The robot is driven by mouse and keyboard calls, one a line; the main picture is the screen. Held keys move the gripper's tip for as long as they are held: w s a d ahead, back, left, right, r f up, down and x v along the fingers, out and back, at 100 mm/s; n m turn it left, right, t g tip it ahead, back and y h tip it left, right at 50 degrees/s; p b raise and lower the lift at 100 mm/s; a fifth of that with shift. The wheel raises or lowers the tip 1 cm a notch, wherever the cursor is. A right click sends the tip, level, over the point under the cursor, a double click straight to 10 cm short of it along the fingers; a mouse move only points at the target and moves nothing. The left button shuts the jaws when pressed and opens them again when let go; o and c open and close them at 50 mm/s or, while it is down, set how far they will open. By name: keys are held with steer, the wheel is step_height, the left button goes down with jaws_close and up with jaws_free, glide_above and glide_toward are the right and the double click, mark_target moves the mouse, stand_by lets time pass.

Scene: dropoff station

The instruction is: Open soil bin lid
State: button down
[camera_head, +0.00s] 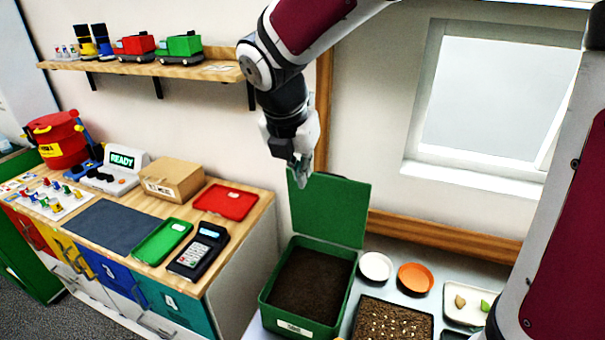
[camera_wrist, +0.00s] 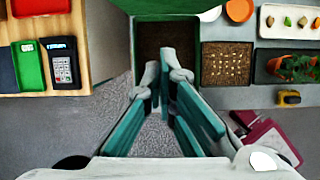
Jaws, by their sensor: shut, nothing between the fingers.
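The green soil bin (camera_head: 310,285) stands on the light counter, filled with dark soil. Its green lid (camera_head: 330,208) stands raised and upright at the back of the bin, so the soil is exposed. The bin also shows in the wrist view (camera_wrist: 139,45), below and ahead of my fingers. My gripper (camera_head: 301,176) hangs in front of the top left part of the lid in the head view; I cannot tell whether it touches the lid. Its fingers are shut and empty, and they show in the wrist view (camera_wrist: 165,75) too.
A seed tray (camera_head: 395,322), a white dish (camera_head: 375,267) and an orange dish (camera_head: 414,279) sit right of the bin. Left is a wooden bench with a red tray (camera_head: 225,201), green tray (camera_head: 162,241) and card terminal (camera_head: 199,251). A window is behind.

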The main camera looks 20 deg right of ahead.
steer(key=w+d+f+b, duration=0.5)
steer(key=f+b, duration=0.3)
steer(key=shift+w+f+b, duration=0.3)
steer(key=shift+w+b, duration=0.05)
steer(key=shift+b, duration=0.05)
stand_by(0.5)
